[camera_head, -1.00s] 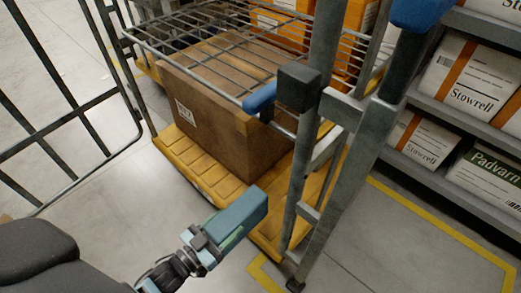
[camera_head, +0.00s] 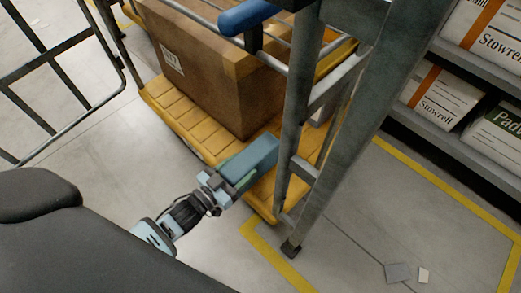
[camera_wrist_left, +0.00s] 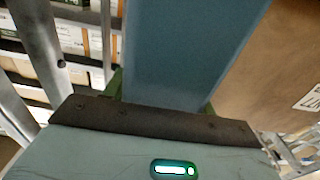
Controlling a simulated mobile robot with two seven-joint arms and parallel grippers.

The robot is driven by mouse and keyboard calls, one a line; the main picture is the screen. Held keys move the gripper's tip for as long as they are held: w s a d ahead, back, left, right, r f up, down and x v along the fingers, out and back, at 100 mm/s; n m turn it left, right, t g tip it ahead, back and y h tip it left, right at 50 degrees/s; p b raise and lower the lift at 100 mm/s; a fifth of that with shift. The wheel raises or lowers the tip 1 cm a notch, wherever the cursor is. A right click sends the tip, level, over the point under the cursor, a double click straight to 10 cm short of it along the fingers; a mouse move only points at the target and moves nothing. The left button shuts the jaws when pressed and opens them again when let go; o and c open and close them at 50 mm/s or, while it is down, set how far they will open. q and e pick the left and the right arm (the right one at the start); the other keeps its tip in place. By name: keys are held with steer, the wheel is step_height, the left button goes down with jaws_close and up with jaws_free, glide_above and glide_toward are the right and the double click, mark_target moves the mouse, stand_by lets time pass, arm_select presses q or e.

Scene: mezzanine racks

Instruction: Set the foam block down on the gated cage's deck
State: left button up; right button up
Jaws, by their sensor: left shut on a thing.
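The foam block (camera_head: 254,157) is blue-grey and long. My left gripper (camera_head: 238,178) is shut on one end of it, and the block points away from the gripper over the front right of the cage's yellow deck (camera_head: 184,117). I cannot tell whether the block touches the deck. In the left wrist view the foam block (camera_wrist_left: 185,50) stands out between the green fingers of the left gripper (camera_wrist_left: 165,92). The gated cage has grey metal posts (camera_head: 290,130) and an open barred gate (camera_head: 62,80) at the left. My right gripper is not in view.
A large brown carton (camera_head: 205,75) stands on the deck behind the block; it also fills the right of the left wrist view (camera_wrist_left: 280,70). Shelves with labelled boxes (camera_head: 440,98) are at the right. Yellow floor lines (camera_head: 430,178) and two small scraps (camera_head: 398,272) show on the floor.

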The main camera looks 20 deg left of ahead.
mark_target(260, 150)
arm_select(q)
steer(key=b+x, duration=0.1)
steer(key=x, duration=0.1)
steer(key=b+x, duration=0.1)
steer(key=x, duration=0.5)
steer(key=shift+w+f+b, duration=0.1)
steer(key=shift+f+b, duration=0.25)
steer(key=shift+b, duration=0.05)
steer(key=shift+w, duration=0.25)
step_height(260, 150, down, 3)
steer(key=b, duration=0.2)
steer(key=shift+f+b, duration=0.1)
steer(key=shift+b, duration=0.2)
steer(key=shift+f, duration=0.15)
